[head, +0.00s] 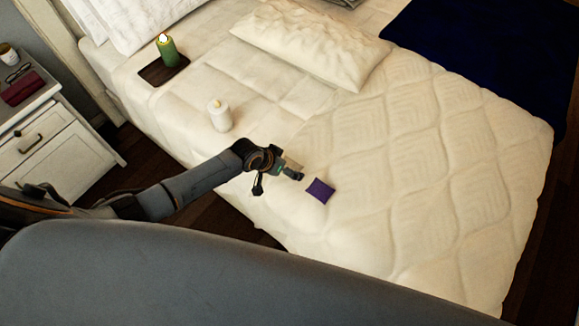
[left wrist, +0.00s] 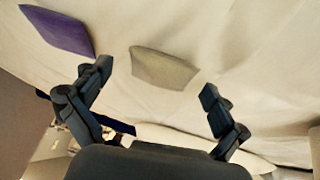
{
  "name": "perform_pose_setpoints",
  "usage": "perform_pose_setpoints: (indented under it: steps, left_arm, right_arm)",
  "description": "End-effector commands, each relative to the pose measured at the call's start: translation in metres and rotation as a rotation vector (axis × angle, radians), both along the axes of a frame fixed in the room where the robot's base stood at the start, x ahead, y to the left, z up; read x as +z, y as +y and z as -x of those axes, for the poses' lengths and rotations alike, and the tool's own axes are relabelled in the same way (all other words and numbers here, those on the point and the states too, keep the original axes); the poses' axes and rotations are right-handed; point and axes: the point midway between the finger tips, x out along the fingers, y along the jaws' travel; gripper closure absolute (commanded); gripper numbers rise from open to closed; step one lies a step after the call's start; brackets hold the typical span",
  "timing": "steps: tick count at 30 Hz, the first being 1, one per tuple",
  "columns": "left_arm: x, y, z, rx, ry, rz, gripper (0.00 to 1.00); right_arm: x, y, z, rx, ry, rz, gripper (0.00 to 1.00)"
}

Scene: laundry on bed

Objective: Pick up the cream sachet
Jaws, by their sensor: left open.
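The cream sachet (left wrist: 163,67) lies flat on the pale bed cover, ahead of and between the fingertips in the left wrist view. In the head view a small part of the cream sachet (head: 292,162) shows beside my left gripper (head: 291,174), which hides the rest. My left gripper (left wrist: 156,80) is open with nothing held between its fingers. A purple sachet (head: 320,190) lies on the bed just right of the gripper; it also shows at upper left in the left wrist view (left wrist: 57,30). My right gripper is not in view.
A pillow (head: 312,45) and a navy blanket (head: 490,45) lie beyond. The quilt (head: 420,160) to the right is clear.

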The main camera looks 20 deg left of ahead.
Motion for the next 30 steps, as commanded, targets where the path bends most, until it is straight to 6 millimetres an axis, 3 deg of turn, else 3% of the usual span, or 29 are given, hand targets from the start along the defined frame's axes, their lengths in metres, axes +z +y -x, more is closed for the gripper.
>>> perform_pose_setpoints:
  steps: [4,11,23,30]
  left_arm:
    - [0.0,0.0,0.0,0.0,-0.001,0.0,0.03]
    - [0.0,0.0,0.0,0.0,0.0,0.0,0.48]
    - [0.001,0.0,0.0,0.0,0.0,0.0,0.49]
    - [0.019,0.0,-0.001,-0.001,-0.002,0.001,0.49]
  right_arm:
    - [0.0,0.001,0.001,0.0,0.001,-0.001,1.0]
    - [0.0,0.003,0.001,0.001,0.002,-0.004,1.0]
    - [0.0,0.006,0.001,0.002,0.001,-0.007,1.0]
    - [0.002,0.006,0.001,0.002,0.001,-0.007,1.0]
